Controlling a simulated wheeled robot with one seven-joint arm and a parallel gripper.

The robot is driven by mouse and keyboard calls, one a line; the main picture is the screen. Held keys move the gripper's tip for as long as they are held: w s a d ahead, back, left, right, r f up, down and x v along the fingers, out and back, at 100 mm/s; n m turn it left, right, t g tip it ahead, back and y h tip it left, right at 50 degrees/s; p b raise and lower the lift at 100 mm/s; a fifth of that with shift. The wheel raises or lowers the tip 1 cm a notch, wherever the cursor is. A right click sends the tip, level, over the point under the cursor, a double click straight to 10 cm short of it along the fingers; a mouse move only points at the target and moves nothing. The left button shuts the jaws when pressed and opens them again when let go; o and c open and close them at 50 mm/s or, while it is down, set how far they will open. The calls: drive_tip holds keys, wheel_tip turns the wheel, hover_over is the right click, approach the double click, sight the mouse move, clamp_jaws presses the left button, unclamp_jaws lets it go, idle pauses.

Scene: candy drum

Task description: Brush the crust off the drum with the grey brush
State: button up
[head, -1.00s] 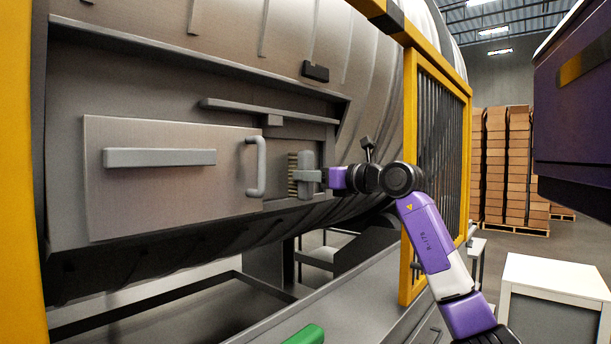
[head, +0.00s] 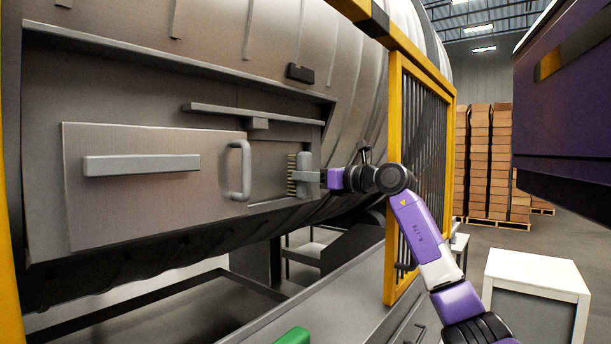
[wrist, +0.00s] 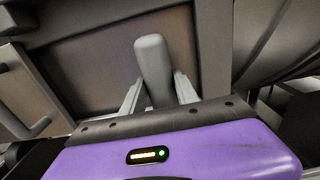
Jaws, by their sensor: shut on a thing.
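The grey brush (head: 303,174) is held by my gripper (head: 318,177) in the head view, its tan bristles facing left toward the drum's recessed panel. In the wrist view the brush's grey handle (wrist: 154,68) stands between the two fingers of my gripper (wrist: 158,90). The drum (head: 240,60) is a large grey ribbed cylinder. Its flat front has a door (head: 150,215) with a grey bar and a loop handle, just left of the brush. I cannot make out the crust in either view, nor whether the bristles touch the drum.
A yellow frame with a barred guard (head: 420,150) stands right of the drum, behind my arm. A grey ledge (head: 250,113) juts out above the brush. A green object (head: 293,336) lies at the bottom. A white cabinet (head: 537,270) is at the right, with stacked boxes (head: 490,160) behind.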

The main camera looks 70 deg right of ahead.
drive_tip(key=shift+w+a+b, duration=0.25)
drive_tip(key=shift+w+a, duration=0.15)
drive_tip(key=shift+a, duration=1.2)
drive_tip(key=shift+w+a+b, duration=0.2)
drive_tip(key=shift+w+a, duration=0.15)
drive_tip(key=shift+a, duration=1.2)
drive_tip(key=shift+w+a+b, duration=0.25)
drive_tip(key=shift+w+a, duration=0.15)
drive_tip(key=shift+a, duration=1.2)
drive_tip(key=shift+s, duration=0.1)
drive_tip(key=shift+b+v, duration=0.75)
drive_tip(key=shift+v, duration=2.2)
drive_tip(key=shift+b+v, duration=0.4)
drive_tip(key=shift+v, duration=1.1)
